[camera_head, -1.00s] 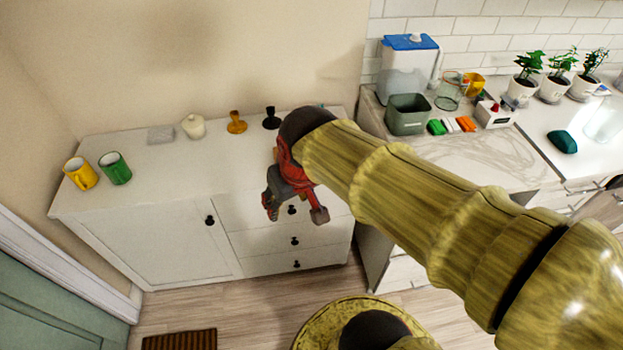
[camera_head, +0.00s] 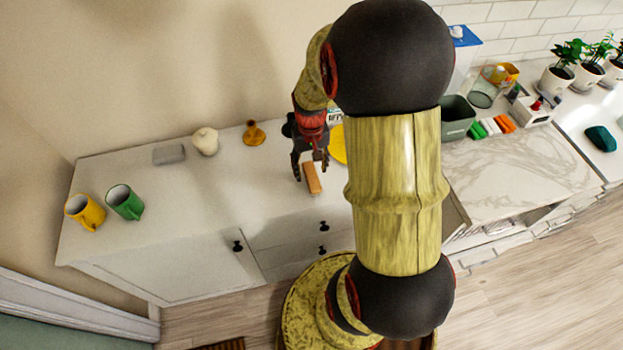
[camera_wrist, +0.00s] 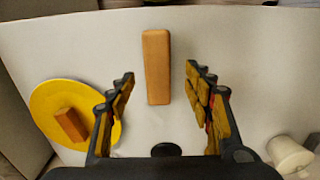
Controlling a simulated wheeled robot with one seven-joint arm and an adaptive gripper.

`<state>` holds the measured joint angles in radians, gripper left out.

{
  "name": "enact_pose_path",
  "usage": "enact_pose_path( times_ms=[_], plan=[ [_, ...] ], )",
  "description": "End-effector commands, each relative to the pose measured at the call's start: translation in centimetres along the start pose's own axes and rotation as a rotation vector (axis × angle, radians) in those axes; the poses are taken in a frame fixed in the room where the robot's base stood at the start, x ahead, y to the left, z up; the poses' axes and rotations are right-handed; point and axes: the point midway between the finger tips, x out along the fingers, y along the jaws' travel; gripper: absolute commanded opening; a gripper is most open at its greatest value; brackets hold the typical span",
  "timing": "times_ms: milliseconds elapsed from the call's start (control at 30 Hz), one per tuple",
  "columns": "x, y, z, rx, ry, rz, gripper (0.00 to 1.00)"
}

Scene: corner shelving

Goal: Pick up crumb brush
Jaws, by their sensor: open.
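A long, plain orange-brown bar (camera_head: 313,179) lies on the white cabinet top; it looks like the crumb brush, though no bristles show. In the wrist view the bar (camera_wrist: 156,66) lies lengthwise ahead, between the lines of my two fingers. My gripper (camera_wrist: 160,75) is open and empty, with a finger on either side of the bar and a gap to each. In the head view my gripper (camera_head: 311,170) hangs right at the bar; its exact height above the top cannot be told.
A yellow plate (camera_wrist: 45,100) with a brown block (camera_wrist: 71,125) lies left of the bar in the wrist view. A dark round object (camera_wrist: 166,150) sits near my palm. Yellow (camera_head: 86,212) and green (camera_head: 125,202) mugs stand at the cabinet's left; its front middle is clear.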

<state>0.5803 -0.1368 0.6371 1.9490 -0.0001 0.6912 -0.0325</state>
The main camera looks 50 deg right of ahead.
Motion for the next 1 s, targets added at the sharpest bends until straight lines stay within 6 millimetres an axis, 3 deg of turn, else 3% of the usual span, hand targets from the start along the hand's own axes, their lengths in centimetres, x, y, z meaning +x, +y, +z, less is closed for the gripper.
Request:
enact_pose_path(
  times_ms=[300, 567, 1000],
  plan=[
    [4.4, 0.3, -0.2, -0.001, -0.003, 0.000, 0.52],
    [4.4, 0.3, -0.2, 0.000, -0.001, 0.000, 0.50],
    [4.4, 0.3, -0.2, 0.000, -0.001, 0.000, 0.25]
  ],
)
